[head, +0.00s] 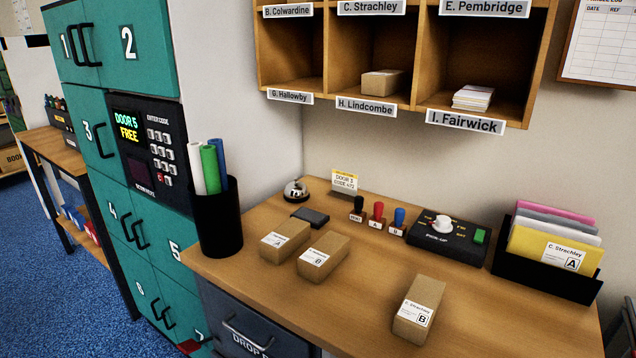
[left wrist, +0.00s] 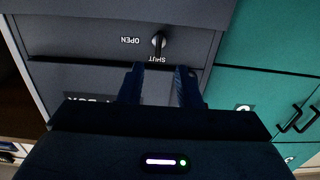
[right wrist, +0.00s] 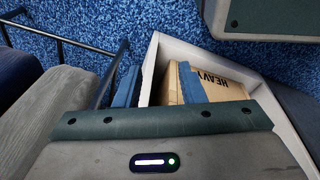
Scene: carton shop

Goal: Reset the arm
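Neither of my arms shows in the head view. In the left wrist view my left gripper (left wrist: 160,88) has its two dark fingers apart with nothing between them. It points at a dark grey panel (left wrist: 85,42) with a black knob (left wrist: 158,41) marked OPEN and SHUT; the distance to it is hard to tell. In the right wrist view my right gripper (right wrist: 158,88) has its two blue fingers apart. Behind them is a white-walled bin (right wrist: 270,103) with a brown carton (right wrist: 222,84) marked HEAVY inside. The gripper does not appear to hold anything.
The wooden counter (head: 365,309) bears several small cartons, a bell (head: 296,190), stamps, a black control box (head: 447,241) and a file holder (head: 545,271). Teal lockers (head: 142,190) stand left, with a keypad reading DOOR 5 FREE. Pigeonholes (head: 412,106) hang above.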

